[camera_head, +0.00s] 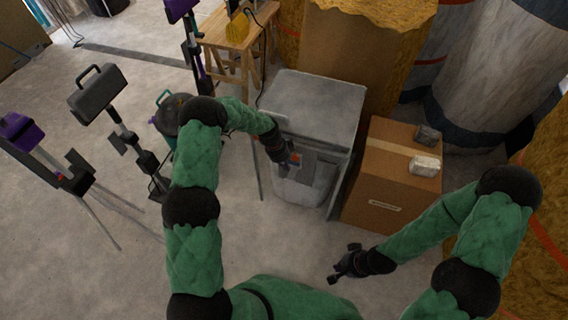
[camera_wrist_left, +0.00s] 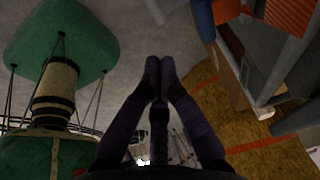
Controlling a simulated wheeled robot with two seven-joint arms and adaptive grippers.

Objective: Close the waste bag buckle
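A grey box-like unit (camera_head: 315,105) stands in the middle of the head view. A pale grey bin or bag (camera_head: 305,190) shows at its lower front; I cannot tell which. A small orange patch (camera_head: 295,158) is on the front beside my left gripper (camera_head: 284,166). I cannot make out a buckle. In the left wrist view my left gripper (camera_wrist_left: 160,66) has its fingertips together with nothing visible between them. An orange ribbed part (camera_wrist_left: 285,15) is at that view's upper right. My right gripper (camera_head: 343,268) is low over the floor, apart from the unit; its fingers are too small to judge.
A cardboard box (camera_head: 385,175) with two small blocks on top stands right of the unit. Tripod-like stands (camera_head: 100,95) are at the left. A wooden trestle (camera_head: 238,45) is behind, and large rolls (camera_head: 485,70) are at the right. Floor is clear in front.

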